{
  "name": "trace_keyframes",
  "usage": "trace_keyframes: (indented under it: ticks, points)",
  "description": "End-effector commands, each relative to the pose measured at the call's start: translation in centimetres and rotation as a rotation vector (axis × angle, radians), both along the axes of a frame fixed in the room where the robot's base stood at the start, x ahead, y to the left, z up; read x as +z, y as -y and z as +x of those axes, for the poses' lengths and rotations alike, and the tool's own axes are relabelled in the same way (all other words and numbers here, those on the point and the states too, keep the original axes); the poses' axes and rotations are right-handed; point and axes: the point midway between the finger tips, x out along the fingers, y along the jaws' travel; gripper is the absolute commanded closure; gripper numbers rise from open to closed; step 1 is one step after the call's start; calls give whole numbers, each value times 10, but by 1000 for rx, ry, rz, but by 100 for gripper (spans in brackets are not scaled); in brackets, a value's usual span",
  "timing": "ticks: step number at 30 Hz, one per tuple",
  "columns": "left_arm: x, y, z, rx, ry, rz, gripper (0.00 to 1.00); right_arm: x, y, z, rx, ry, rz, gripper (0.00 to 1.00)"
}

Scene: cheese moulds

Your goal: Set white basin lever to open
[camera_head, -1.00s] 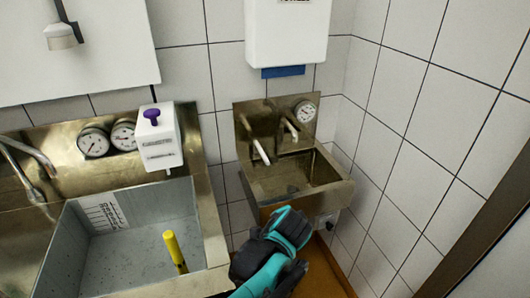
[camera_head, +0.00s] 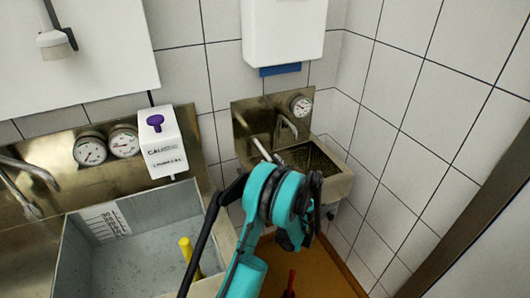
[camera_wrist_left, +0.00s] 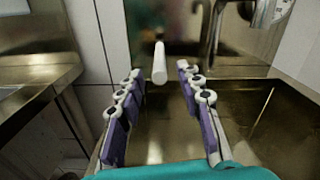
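The white lever (camera_head: 261,149) sticks out from the back panel of the small steel basin (camera_head: 341,182) in the head view. In the left wrist view the lever (camera_wrist_left: 159,64) points toward the camera, between the tips of my left gripper (camera_wrist_left: 159,72). The gripper is open, with one purple and white finger on each side of the lever and visible gaps to both. In the head view my teal left arm covers the front left of the basin, and its fingers are hard to make out there. My right gripper is not in view.
A curved tap (camera_head: 287,126) and a round gauge (camera_head: 301,105) are right of the lever. A white dispenser (camera_head: 283,32) hangs above. A large sink (camera_head: 150,238) with a yellow object (camera_head: 188,257) stands left. A tiled wall (camera_head: 410,140) bounds the right.

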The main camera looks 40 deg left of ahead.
Motion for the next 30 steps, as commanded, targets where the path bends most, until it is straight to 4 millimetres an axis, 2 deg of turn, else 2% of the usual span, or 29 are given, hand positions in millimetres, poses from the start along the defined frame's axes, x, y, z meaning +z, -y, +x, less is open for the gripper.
trace_keyframes:
  ticks: [9, 12, 16, 24, 28, 30]
  points:
    - [-2, -46, 22, 4, 2, -3, 64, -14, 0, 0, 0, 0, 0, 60]
    - [-1, -56, 28, 2, 2, -3, 64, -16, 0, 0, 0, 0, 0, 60]
    - [-1, -64, 32, 2, 2, -4, 64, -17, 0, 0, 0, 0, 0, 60]
    - [0, -65, 33, 1, 3, -4, 64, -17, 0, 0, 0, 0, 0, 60]
    - [0, -64, 33, 1, 3, -4, 98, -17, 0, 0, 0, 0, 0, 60]
    - [0, -64, 33, 1, 3, -4, 100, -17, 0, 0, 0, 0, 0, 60]
